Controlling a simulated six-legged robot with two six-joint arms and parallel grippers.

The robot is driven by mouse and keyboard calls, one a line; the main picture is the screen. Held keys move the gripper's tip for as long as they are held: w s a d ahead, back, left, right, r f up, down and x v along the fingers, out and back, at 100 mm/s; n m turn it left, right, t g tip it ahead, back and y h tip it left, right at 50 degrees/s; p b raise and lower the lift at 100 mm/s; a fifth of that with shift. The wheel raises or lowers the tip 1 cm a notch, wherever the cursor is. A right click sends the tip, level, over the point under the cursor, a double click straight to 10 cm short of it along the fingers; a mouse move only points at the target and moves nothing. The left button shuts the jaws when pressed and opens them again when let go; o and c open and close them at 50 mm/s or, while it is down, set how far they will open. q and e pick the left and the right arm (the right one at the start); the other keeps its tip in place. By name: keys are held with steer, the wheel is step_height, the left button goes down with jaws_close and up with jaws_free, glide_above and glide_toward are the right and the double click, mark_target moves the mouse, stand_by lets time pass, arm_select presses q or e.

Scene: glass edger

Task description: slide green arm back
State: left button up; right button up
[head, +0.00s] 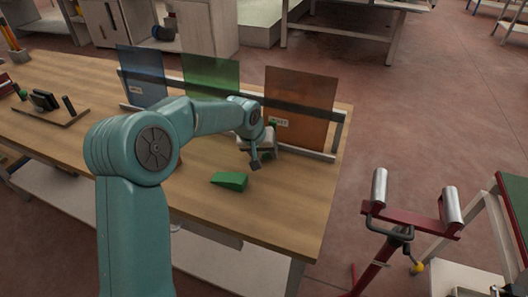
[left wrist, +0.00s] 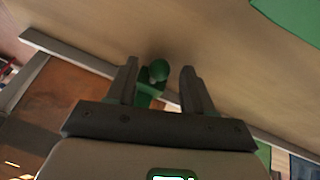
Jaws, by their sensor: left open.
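A green arm with a rounded knob (left wrist: 158,70) shows in the left wrist view, near the grey rail of the panel rack. My left gripper (left wrist: 159,78) is open there, one finger on each side of the knob, with a gap visible on both sides. In the head view my left gripper (head: 257,153) is low over the table in front of the brown panel. It hides most of the green arm, and only small green bits (head: 271,124) show around it. My right gripper is not in view.
A green wedge-shaped block (head: 230,181) lies on the wooden table (head: 215,205) in front of the gripper. Blue (head: 143,75), green (head: 212,75) and brown (head: 300,100) panels stand in a rack behind. A red roller stand (head: 410,220) is off the table to the right.

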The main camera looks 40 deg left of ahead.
arm_select(q)
steer(key=shift+w+f, duration=0.1)
steer(key=shift+c, duration=0.3)
jaws_close()
steer(key=w+d+b, duration=0.1)
steer(key=d, duration=0.4)
steer(key=w+d+b, duration=0.1)
steer(key=d, duration=0.4)
steer(key=w+d+b, duration=0.1)
steer(key=d, duration=0.4)
steer(key=shift+w+d, duration=0.3)
steer(key=shift+w, duration=0.05)
steer(key=shift+w+d+b, duration=0.2)
steer(key=shift+d+b, duration=0.1)
steer(key=shift+d, duration=0.45)
steer(key=shift+c, duration=1.2)
jaws_free()
steer(key=o, duration=0.3)
steer(key=shift+d, duration=0.15)
steer(key=shift+a, duration=0.2)
